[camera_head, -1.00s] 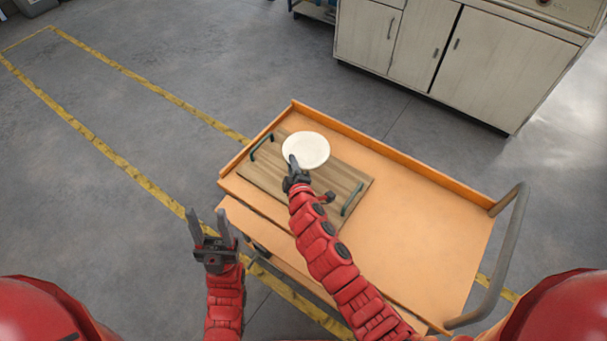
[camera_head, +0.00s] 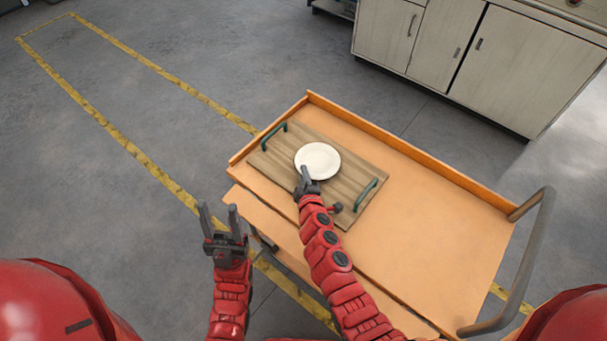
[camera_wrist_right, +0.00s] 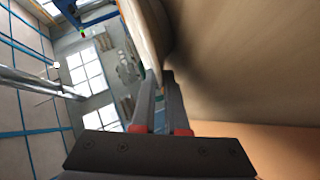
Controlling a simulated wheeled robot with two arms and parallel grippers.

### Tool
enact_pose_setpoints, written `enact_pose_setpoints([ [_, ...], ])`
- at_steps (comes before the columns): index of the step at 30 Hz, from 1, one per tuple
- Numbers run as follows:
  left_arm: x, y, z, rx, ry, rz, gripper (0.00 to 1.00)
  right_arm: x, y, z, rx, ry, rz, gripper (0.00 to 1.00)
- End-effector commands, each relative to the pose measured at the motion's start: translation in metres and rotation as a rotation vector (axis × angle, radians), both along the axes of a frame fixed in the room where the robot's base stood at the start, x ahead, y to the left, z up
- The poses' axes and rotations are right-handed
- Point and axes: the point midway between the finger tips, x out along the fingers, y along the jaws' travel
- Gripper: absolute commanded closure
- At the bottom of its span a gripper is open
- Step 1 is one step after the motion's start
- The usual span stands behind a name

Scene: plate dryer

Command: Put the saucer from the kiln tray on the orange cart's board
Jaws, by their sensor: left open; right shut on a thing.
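The white saucer (camera_head: 318,160) is over the middle of the wooden board (camera_head: 272,171) on the orange cart (camera_head: 430,240). My right gripper (camera_head: 305,175) is shut on the saucer's near rim. In the right wrist view the saucer (camera_wrist_right: 150,30) stands edge-on between the fingertips (camera_wrist_right: 160,80), close to the board's surface (camera_wrist_right: 250,60). I cannot tell whether the saucer touches the board. My left gripper (camera_head: 220,218) is open and empty, left of the cart and off its near-left edge.
The board has a green handle at its left end (camera_head: 273,136) and one at its right end (camera_head: 366,195). The cart has a raised far rim and a grey push handle (camera_head: 530,255) at right. Pale cabinets (camera_head: 480,55) stand behind. The cart's right half is bare.

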Motion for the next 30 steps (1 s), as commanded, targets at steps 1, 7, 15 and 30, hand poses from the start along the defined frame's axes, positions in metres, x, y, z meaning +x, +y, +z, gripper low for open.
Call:
enact_pose_setpoints([
  [1,0.000,0.000,-0.001,0.000,0.000,0.000,0.50,0.000,0.000,-0.001,0.000,0.000,0.000,0.83],
  [7,0.000,0.000,-0.001,0.000,0.000,0.000,0.50,0.000,0.000,0.000,0.000,0.000,0.000,0.76],
  [15,0.000,0.000,0.004,0.000,0.000,0.000,0.50,-0.007,-0.001,0.003,0.001,0.000,0.001,0.76],
  [30,0.000,0.000,0.001,0.000,0.000,0.000,0.50,-0.091,-0.018,0.025,0.000,0.001,0.003,0.76],
])
